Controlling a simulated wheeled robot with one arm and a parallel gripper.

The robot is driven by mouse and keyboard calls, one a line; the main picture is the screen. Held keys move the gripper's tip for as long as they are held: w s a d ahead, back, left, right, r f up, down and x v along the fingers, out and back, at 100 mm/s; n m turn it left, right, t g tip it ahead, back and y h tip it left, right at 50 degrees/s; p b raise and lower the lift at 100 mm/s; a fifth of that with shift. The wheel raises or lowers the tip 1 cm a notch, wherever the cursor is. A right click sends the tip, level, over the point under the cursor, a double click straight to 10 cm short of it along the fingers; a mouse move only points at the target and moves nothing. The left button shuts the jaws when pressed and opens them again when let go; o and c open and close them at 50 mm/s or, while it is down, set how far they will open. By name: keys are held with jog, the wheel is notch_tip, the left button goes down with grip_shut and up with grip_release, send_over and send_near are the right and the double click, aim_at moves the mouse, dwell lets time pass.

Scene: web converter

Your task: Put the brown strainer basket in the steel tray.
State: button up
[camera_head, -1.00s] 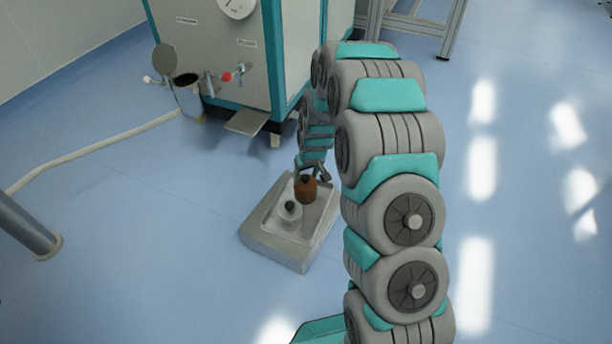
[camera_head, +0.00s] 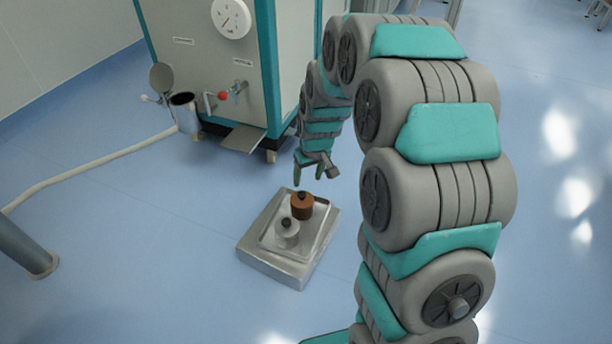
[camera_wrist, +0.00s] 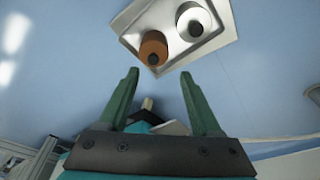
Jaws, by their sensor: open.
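The brown strainer basket (camera_head: 302,206), a short cylinder with a dark knob, sits in the steel tray (camera_head: 272,266). A pale grey cylinder with a dark knob stands beside it in the same tray. My gripper (camera_head: 309,172) is above and behind the basket, apart from it. In the wrist view the basket (camera_wrist: 153,48) lies beyond the open green fingers of my gripper (camera_wrist: 158,84), near the edge of the tray (camera_wrist: 131,22). Nothing is between the fingers.
The pale grey cylinder (camera_head: 287,234) is the basket's neighbour in the tray. A teal-edged machine (camera_head: 205,55) with a gauge stands behind. An open steel pot (camera_head: 187,115) is at its left. A white hose (camera_head: 90,170) crosses the floor. The floor around the tray is clear.

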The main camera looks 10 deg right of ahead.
jog(key=s+r+g, duration=0.1)
jog(key=s+r, duration=0.3)
jog(key=s, duration=0.8)
jog(key=s+r+m+g, duration=0.1)
jog(key=s+r, duration=0.3)
jog(key=s, duration=0.8)
jog(key=s+r+m+g, duration=0.1)
jog(key=s+r, duration=0.3)
jog(key=s, duration=0.9)
jog(key=shift+a+r+g+h, duration=0.3)
jog(key=shift+r+g, duration=0.1)
jog(key=shift+g, duration=0.3)
